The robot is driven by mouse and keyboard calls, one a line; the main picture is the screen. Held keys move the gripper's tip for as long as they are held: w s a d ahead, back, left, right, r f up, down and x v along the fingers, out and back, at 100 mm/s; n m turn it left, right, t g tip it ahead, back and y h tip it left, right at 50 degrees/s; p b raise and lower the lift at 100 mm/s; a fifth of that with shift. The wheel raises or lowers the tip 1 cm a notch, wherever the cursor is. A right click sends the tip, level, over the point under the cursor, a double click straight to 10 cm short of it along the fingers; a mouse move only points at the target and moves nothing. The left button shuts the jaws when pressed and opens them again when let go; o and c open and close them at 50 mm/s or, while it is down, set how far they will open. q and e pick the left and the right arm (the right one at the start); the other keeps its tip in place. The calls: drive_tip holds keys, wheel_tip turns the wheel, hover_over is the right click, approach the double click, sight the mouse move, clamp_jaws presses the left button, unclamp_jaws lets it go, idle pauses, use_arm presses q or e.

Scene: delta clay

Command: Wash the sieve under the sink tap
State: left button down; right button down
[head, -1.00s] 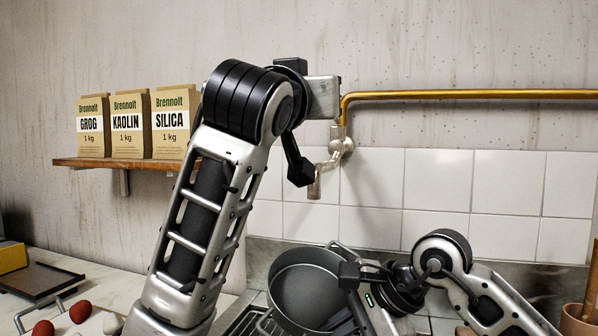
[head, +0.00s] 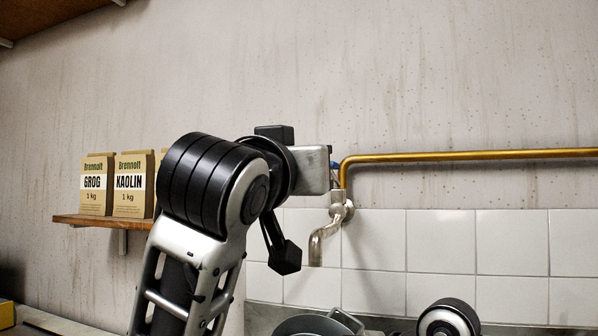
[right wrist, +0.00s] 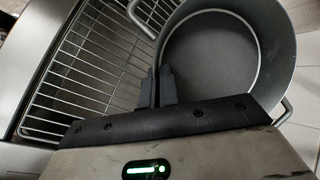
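A round grey vessel with wire loop handles (right wrist: 212,50), apparently the sieve, fills the upper right of the right wrist view; I cannot tell whether its base is mesh.
A wire rack (right wrist: 88,65) lies beside and below the vessel in the right wrist view. A brass pipe (head: 470,156) runs right from the tap along the wall. A wooden shelf (head: 100,222) at the left holds paper bags (head: 130,185).

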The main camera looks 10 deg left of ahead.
drive_tip(key=s+a+b, duration=0.2)
drive_tip(key=s+b, duration=0.1)
drive_tip(key=s, duration=0.6)
drive_tip(key=shift+s, duration=0.4)
idle(0.4)
idle(0.4)
